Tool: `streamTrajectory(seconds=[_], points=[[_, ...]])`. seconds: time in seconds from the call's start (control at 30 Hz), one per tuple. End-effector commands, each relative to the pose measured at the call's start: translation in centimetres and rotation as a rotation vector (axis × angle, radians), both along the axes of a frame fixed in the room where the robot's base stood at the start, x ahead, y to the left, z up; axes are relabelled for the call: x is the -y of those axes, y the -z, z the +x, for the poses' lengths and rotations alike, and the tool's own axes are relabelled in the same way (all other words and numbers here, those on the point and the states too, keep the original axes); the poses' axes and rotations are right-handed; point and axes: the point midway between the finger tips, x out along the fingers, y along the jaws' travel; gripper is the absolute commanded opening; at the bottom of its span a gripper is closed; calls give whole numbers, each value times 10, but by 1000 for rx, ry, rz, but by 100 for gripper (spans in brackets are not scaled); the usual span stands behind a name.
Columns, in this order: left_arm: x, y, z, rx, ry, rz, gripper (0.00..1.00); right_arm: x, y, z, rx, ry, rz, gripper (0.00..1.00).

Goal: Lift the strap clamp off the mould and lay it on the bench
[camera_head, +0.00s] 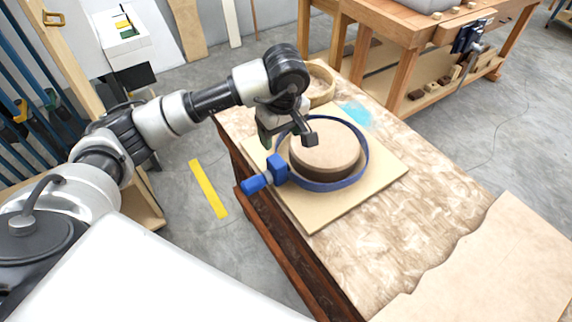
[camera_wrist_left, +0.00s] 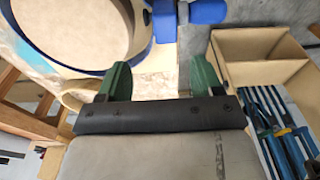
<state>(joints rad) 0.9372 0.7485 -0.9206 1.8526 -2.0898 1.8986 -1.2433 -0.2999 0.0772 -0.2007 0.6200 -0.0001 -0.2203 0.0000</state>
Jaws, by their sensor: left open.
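The mould (camera_head: 325,148) is a round block with a pale top and dark side on a square pale board (camera_head: 390,172). The strap clamp is a blue band (camera_head: 366,160) around the mould, with a visible gap at the right. Its blue block and handle (camera_head: 255,183) stick out to the left. My left gripper (camera_head: 288,138) is open above the band's left side and hides part of it. In the left wrist view, the clamp's handle (camera_wrist_left: 207,12) and the mould (camera_wrist_left: 75,22) lie beyond the open green fingers (camera_wrist_left: 160,75), apart from them. My right gripper is out of view.
The bench (camera_head: 445,205) has bare worn wood right of the board. A thin pale sheet (camera_head: 500,270) covers its near right corner. A bent wooden ring (camera_head: 322,85) stands behind the mould, near a light blue patch (camera_head: 355,115). Another workbench (camera_head: 420,35) stands behind.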

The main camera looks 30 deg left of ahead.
Motion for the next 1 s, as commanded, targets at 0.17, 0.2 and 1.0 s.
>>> streamTrajectory(seconds=[0.17,0.2,1.0], points=[[-3,30,0,-7,-1,0,66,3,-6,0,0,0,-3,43],[-3,35,0,-5,-1,-1,66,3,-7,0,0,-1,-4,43],[-10,98,-4,-1,1,-4,66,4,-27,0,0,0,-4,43]])
